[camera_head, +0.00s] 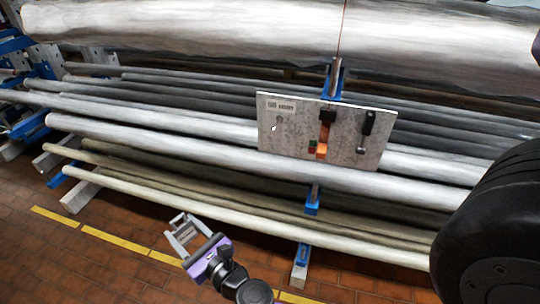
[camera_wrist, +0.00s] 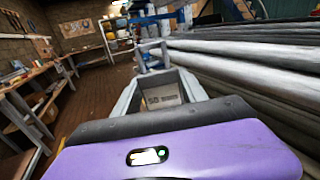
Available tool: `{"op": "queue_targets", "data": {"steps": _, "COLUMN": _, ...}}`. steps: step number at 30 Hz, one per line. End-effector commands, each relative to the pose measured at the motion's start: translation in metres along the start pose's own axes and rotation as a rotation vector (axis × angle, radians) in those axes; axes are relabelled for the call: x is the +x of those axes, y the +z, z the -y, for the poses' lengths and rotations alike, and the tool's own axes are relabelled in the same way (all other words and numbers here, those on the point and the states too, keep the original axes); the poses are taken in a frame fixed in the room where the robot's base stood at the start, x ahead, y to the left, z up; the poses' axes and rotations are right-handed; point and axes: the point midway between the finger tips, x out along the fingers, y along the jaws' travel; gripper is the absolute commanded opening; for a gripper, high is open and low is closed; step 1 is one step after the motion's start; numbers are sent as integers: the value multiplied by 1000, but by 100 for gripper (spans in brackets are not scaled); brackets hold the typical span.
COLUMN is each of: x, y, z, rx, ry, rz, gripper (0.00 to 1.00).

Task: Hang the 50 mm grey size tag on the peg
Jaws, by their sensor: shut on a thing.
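My gripper (camera_head: 181,228) is at the lower left of the head view, shut on the grey size tag. In the wrist view the tag (camera_wrist: 161,96) sits between the fingers, with a pale label that seems to read 50. A grey board (camera_head: 295,143) hangs upright in front of the pipes, up and to the right of my gripper and well apart from it. A small light peg-like part (camera_head: 275,127) sticks out at the board's left. A dark part (camera_head: 368,122) and a small grey part (camera_head: 362,150) are at its right. Which one is the peg is hard to tell.
An orange and black part (camera_head: 325,125) and small coloured blocks (camera_head: 317,150) sit mid-board. Long wrapped pipes (camera_head: 200,125) on blue supports (camera_head: 312,203) fill the space behind and below it. The brick floor (camera_head: 110,270) around my gripper is clear. Workbenches (camera_wrist: 35,95) stand left in the wrist view.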

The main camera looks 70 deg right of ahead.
Motion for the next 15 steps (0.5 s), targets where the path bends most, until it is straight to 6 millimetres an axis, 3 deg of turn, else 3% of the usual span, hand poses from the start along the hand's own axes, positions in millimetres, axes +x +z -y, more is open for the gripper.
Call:
{"op": "queue_targets", "data": {"steps": 6, "x": 5, "y": 6, "z": 13, "rx": -7, "ry": -49, "rz": -3, "gripper": 9}}
{"op": "queue_targets", "data": {"steps": 11, "x": 11, "y": 18, "z": 46, "rx": -23, "ry": -166, "rz": -10, "gripper": 9}}
{"op": "queue_targets", "data": {"steps": 15, "x": 14, "y": 34, "z": 84, "rx": -42, "ry": -308, "rz": -23, "gripper": 9}}
